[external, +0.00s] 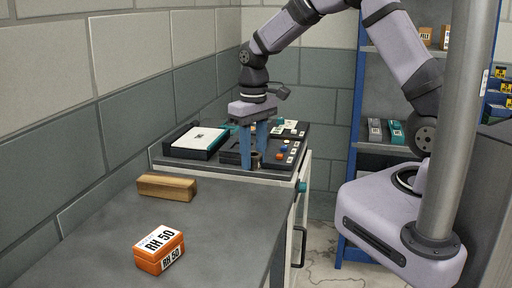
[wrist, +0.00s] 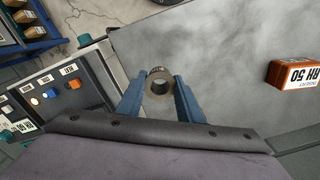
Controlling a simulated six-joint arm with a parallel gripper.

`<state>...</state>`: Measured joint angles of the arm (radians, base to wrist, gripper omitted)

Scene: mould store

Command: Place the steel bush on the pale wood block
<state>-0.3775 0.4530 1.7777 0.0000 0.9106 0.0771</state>
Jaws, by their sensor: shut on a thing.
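The steel bush (wrist: 159,97) is a short, dark grey ring with a round hole; in the wrist view it sits between the two blue fingertips. My gripper (external: 255,164) is shut on it; the fingers point down near the front edge of the dark equipment top. The bush (external: 256,160) is small and partly hidden by the fingers in the external view; I cannot tell whether its underside touches the surface there. The wood block (external: 167,186) lies lengthwise on the grey bench, left of and nearer than my gripper, its top bare. The wrist view does not show the block.
An orange box marked RH 50 (external: 160,250) stands on the bench in front of the block. A black tray with a white sheet (external: 198,138) and a panel with coloured knobs (external: 285,150) lie behind. The bench between is clear. A wall runs along the left.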

